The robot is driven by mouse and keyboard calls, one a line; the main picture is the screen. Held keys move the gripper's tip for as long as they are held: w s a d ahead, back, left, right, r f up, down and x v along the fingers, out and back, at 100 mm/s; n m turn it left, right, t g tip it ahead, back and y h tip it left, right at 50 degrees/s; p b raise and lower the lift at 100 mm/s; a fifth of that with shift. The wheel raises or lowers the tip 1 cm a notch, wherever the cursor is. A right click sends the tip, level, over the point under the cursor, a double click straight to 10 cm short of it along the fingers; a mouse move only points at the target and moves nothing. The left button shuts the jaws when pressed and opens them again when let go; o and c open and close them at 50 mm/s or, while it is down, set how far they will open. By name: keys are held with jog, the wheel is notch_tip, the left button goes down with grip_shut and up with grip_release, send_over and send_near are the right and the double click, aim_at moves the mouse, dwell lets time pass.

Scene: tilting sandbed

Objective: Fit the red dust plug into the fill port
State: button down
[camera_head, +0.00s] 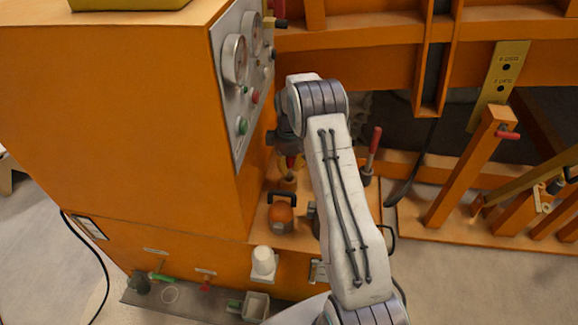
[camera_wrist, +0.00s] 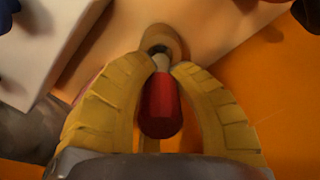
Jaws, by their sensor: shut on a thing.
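The red dust plug (camera_wrist: 161,106) is between the yellow fingers of my gripper (camera_wrist: 164,67) in the wrist view. My gripper is shut on it near its pale narrow end. That pale end points at a tan round collar with a dark opening, which looks like the fill port (camera_wrist: 157,42). The tip overlaps the lower part of the opening in this view; I cannot tell whether it is inside or just in front. In the head view my gripper (camera_head: 290,162) is small and partly hidden by my arm, above a tan fitting (camera_head: 287,184).
An orange cabinet with a gauge panel (camera_head: 240,85) stands close left of my arm. An orange can with a black handle (camera_head: 281,215) and a red-handled lever (camera_head: 374,142) are nearby. Orange frame posts fill the right.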

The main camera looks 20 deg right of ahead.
aim_at(289, 176)
jog(key=shift+f+b, duration=1.5)
jog(key=shift+f, duration=0.7)
jog(key=shift+r, duration=0.25)
jog(key=shift+r+p, duration=1.1)
jog(key=shift+r, duration=0.6)
jog(key=shift+f+b, duration=1.5)
jog(key=shift+f, duration=0.4)
dwell(1.2)
jog(key=c, duration=1)
grip_release()
jog(key=shift+c, duration=0.2)
